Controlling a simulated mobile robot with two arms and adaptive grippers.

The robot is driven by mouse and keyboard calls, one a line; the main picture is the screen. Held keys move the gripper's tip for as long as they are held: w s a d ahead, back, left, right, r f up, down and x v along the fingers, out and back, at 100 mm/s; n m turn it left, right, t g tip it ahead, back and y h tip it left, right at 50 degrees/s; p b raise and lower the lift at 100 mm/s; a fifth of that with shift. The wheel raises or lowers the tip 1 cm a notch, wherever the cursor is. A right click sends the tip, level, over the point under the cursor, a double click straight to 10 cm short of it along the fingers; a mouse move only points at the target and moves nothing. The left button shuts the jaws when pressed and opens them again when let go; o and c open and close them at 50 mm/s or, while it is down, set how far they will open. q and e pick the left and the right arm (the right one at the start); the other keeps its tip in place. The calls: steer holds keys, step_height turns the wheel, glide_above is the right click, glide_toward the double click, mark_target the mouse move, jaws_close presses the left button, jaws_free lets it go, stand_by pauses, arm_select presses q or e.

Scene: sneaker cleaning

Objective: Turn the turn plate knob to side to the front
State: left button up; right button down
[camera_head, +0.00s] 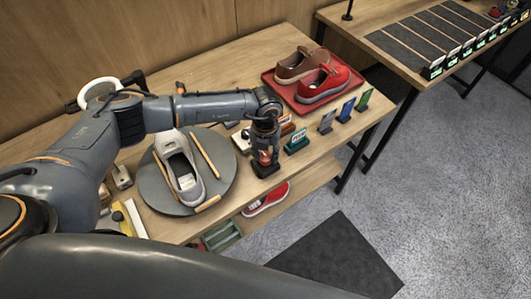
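The round grey turn plate (225,172) lies on the wooden table at left centre. A pale grey shoe (186,178) sits on it between light wooden bars. My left arm reaches across above the plate's far side. My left gripper (265,156) points down to the right of the plate, over a small stand with a dark base (266,170). A reddish part, possibly the knob, shows between its fingers. I cannot tell whether the fingers press on it. My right gripper is out of view.
A red tray (273,85) with a brown shoe (299,64) and a red shoe (323,84) stands at the back right. Several coloured signs (296,142) line the table's right front edge. A red sneaker (265,199) lies on the lower shelf. A second table stands far right.

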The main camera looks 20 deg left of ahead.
arm_select(q)
steer(key=shift+w+f+m+b, duration=0.1)
steer(key=shift+f+m+b, duration=0.05)
steer(key=shift+m+b, duration=0.75)
steer(key=m+b, duration=1.2)
steer(key=b, duration=0.3)
steer(key=shift+m+b, duration=1.95)
steer(key=shift+m, duration=0.05)
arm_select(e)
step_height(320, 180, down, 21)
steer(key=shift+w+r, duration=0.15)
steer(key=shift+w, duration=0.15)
arm_select(q)
steer(key=shift+r, duration=0.2)
steer(key=o, duration=1.2)
